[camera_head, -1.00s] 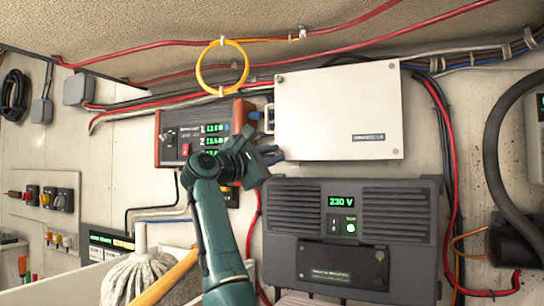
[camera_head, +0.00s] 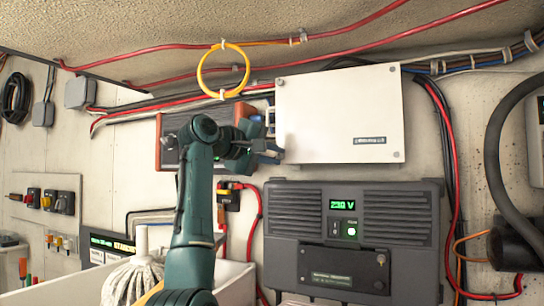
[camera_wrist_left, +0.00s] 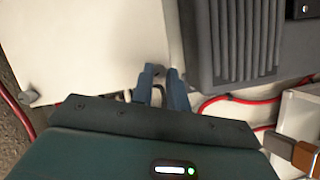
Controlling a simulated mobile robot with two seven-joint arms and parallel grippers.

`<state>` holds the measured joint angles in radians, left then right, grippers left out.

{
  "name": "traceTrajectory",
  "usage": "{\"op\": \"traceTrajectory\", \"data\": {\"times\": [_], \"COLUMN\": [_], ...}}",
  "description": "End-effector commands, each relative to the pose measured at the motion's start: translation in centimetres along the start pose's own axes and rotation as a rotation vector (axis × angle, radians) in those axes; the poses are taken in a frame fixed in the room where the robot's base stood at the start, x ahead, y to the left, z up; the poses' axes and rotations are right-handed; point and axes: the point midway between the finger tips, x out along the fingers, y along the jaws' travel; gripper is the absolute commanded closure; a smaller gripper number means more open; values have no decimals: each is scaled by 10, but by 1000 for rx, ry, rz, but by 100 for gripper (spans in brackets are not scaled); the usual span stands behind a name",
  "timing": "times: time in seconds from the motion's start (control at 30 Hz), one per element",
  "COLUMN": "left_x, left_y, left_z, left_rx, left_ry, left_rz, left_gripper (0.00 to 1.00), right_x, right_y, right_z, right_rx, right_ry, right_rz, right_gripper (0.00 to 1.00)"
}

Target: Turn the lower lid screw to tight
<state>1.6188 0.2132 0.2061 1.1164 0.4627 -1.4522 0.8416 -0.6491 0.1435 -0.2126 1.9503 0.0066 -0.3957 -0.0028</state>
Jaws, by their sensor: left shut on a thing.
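The white box lid (camera_head: 340,115) is on the wall, with round grey screws at its corners. My left gripper (camera_head: 278,153) reaches the lid's lower left corner from the left. In the left wrist view its two blue-grey fingers (camera_wrist_left: 162,88) are shut on the lower lid screw (camera_wrist_left: 158,70), at the lid's edge. The fingers hide most of that screw, and in the head view it is covered. I cannot tell how far it is turned. An upper lid screw (camera_wrist_left: 28,97) shows clear of the gripper. My right gripper is not in view.
A dark grey inverter (camera_head: 350,240) with a green display sits just below the lid. An orange-edged instrument panel (camera_head: 160,140) is behind my left arm. A yellow cable loop (camera_head: 202,70) hangs above. Red cables run close by, and a mop (camera_head: 133,280) stands below left.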

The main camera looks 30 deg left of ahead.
Motion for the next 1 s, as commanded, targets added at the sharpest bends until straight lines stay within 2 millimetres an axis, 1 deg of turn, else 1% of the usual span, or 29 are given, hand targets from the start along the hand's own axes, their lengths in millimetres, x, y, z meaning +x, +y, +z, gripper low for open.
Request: {"op": "traceTrajectory", "data": {"times": [0.2,0.5,0.7,1.0], "left_x": [0,0,0,0], "left_y": [1,3,3,4], "left_z": [0,0,1,1], "left_rx": [168,325,374,391], "left_ry": [-1,0,0,0], "left_rz": [-73,-137,-157,-163], "left_gripper": [100,100,100,100], "right_x": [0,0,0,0], "right_y": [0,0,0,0], "right_z": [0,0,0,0], "right_rx": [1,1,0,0], "right_ry": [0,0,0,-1], "right_rz": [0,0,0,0], "right_gripper": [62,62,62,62]}}
